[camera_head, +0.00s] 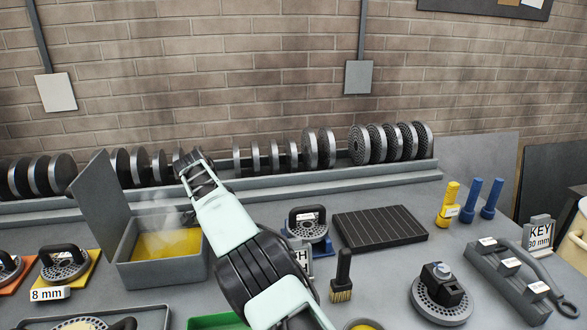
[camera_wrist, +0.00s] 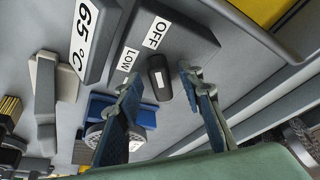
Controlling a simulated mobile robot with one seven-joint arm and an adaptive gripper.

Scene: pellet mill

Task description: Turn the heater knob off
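The panel carries an OFF label (camera_wrist: 155,32) and a LOW label (camera_wrist: 128,59). My gripper (camera_wrist: 159,78) is open, with one finger to each side of the knob in that view. I cannot tell whether either finger touches it, or exactly which label the knob points to. In the head view my gripper (camera_head: 190,160) is by the steaming bath, and my arm hides the knob.
The bath (camera_head: 165,272) holds yellow liquid and has a raised lid (camera_head: 98,195) at its left. A 65 °C sign (camera_wrist: 85,35) stands near the knob. A rack of discs (camera_head: 310,182) lies behind. A black ridged mat (camera_head: 380,228) and a brush (camera_head: 342,275) are to the right.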

